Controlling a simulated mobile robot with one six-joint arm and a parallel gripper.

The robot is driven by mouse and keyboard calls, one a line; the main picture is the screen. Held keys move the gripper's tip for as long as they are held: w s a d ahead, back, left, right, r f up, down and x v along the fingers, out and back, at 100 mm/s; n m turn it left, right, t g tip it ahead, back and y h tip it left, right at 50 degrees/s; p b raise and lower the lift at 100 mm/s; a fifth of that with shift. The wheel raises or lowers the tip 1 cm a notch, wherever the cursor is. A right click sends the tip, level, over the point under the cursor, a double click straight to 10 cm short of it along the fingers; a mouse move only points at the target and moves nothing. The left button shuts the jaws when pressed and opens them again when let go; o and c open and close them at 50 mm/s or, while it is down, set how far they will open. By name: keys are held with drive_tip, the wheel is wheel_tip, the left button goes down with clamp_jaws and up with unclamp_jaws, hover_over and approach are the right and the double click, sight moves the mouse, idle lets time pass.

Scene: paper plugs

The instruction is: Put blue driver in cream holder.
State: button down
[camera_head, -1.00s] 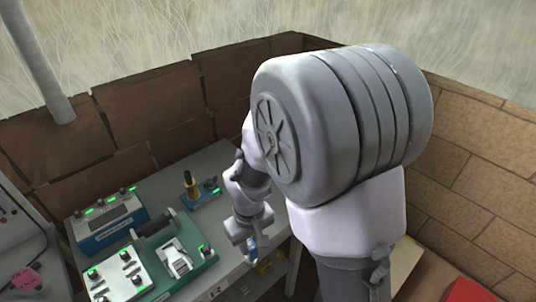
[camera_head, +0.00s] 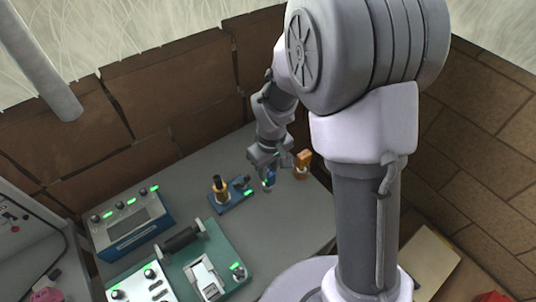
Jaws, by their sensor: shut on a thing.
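My gripper (camera_head: 267,170) is shut on the blue driver (camera_head: 270,179), of which only a small blue part shows below the fingers. It is over the far right part of the grey table, and I cannot tell whether the driver's lower end touches anything. A small orange-brown piece (camera_head: 303,158) stands just right of my gripper, with a paler part (camera_head: 300,172) at its foot. I cannot tell for sure whether this is the cream holder.
Left of my gripper, a black and yellow piece (camera_head: 220,190) stands on a blue base (camera_head: 232,202). A blue-grey box with green lights (camera_head: 130,225) and a green board (camera_head: 225,250) lie farther left. The table (camera_head: 290,225) in front of my gripper is bare.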

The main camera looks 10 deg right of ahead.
drive_tip(key=w+d+f+b, duration=0.1)
drive_tip(key=w+f, duration=0.3)
drive_tip(key=w, duration=0.5)
drive_tip(key=shift+d+f, duration=0.2)
drive_tip(key=shift+d, duration=0.5)
drive_tip(key=shift+s+b, duration=0.1)
drive_tip(key=shift+b, duration=0.2)
drive_tip(key=shift+f, duration=0.2)
drive_tip(key=c, duration=1.2)
unclamp_jaws()
drive_tip(key=shift+o, duration=0.2)
drive_tip(key=shift+r, duration=0.1)
